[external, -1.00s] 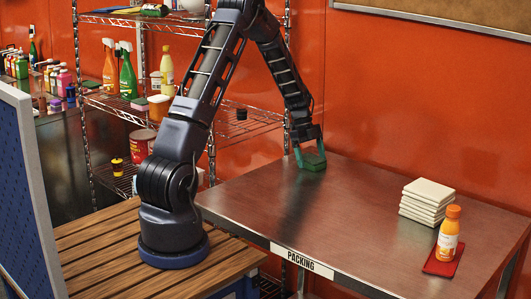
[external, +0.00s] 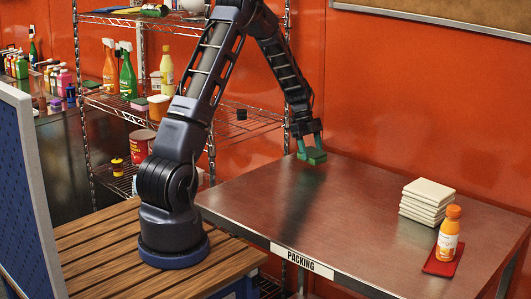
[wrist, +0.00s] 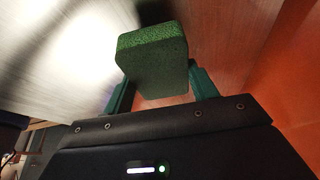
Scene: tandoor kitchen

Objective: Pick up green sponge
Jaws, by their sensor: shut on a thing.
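The green sponge (external: 314,157) is a small block between the teal fingers of my gripper (external: 309,148). It is held just above the far left part of the metal table (external: 352,210). In the wrist view the sponge (wrist: 152,62) sits between both fingers, one on each side, and my gripper (wrist: 160,90) is shut on it.
A stack of white tiles (external: 425,200) and an orange bottle (external: 448,233) on a red mat (external: 443,262) stand on the table's right side. A wire shelf (external: 245,128) with bottles is behind my arm. An orange wall (external: 420,100) borders the table. The table's middle is clear.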

